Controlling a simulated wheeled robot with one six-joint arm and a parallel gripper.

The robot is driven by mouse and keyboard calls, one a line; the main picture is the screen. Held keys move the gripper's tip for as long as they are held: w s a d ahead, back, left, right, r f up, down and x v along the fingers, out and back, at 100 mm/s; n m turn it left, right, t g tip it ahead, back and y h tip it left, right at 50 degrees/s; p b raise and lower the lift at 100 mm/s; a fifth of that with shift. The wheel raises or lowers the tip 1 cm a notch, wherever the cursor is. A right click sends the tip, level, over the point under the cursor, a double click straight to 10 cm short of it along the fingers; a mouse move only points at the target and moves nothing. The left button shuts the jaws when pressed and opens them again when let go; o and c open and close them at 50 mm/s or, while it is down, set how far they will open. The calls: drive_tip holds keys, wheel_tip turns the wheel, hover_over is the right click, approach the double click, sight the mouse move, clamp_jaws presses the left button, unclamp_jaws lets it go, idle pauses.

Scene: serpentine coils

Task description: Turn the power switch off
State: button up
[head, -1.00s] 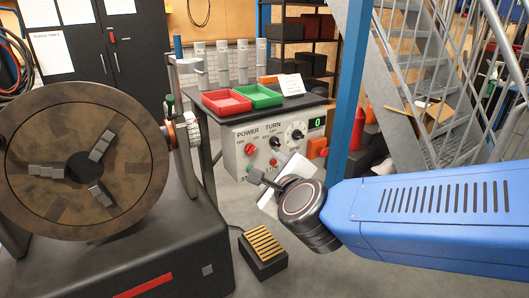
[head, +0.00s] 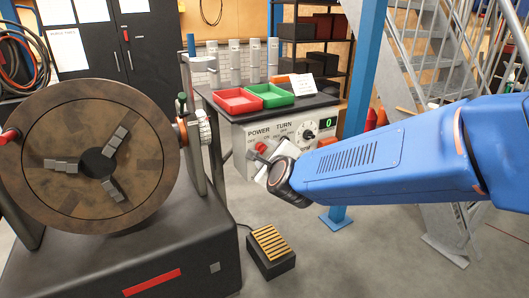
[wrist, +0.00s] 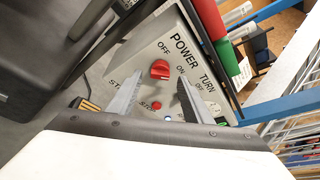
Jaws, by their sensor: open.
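The power switch is a red knob (head: 262,148) on the light grey control panel (head: 238,160), under the word POWER. In the wrist view the red knob (wrist: 160,69) sits beside the OFF and ON labels; I cannot tell clearly which one it points at. My gripper (head: 256,163) is in front of the panel in the head view, hiding its lower part. In the wrist view my gripper (wrist: 158,90) is open, with one finger to each side below the knob and nothing visible between them. Whether the fingers touch the panel is unclear.
A red tray (head: 238,101) and a green tray (head: 271,95) lie on the bench above the panel. A large brown chuck (head: 60,130) stands at left. A foot pedal (head: 270,250) is on the floor. A blue post (head: 357,100) and stairs stand at right.

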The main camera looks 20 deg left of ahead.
sight(261, 148)
drive_tip(key=shift+x, duration=1.1)
drive_tip(key=shift+c, duration=0.3)
drive_tip(key=c, duration=1)
